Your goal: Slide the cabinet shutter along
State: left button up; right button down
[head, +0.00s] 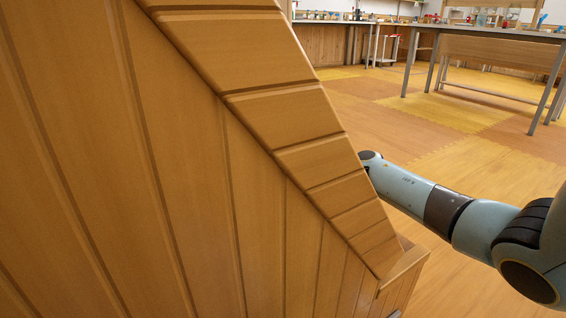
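A large wooden cabinet (183,175) fills the left half of the head view, very close to me. Its near face has long grooved boards. A band of wooden slats (283,118), which looks like the shutter, runs slanting along its edge from top centre to lower right. A short wooden ledge (403,268) shows at its lower end. My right arm comes in from the right and reaches toward the slats; its far end passes behind their edge, so my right gripper is hidden. My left arm and gripper are not seen. I cannot tell whether anything touches the shutter.
Behind, a long table (490,38) with metal legs stands at the upper right. Benches with small items line the back wall. The tiled floor (400,125) between the cabinet and the tables is clear. The cabinet blocks the view on the left.

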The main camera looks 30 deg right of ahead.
jog(key=shift+s+d+f, duration=0.1)
jog(key=shift+d+f, duration=0.1)
jog(key=shift+f, duration=0.1)
jog(key=c, duration=1.3)
grip_release()
jog(key=shift+d, duration=0.1)
jog(key=v, duration=1.1)
jog(key=shift+s+r, duration=0.2)
jog(key=shift+s, duration=0.15)
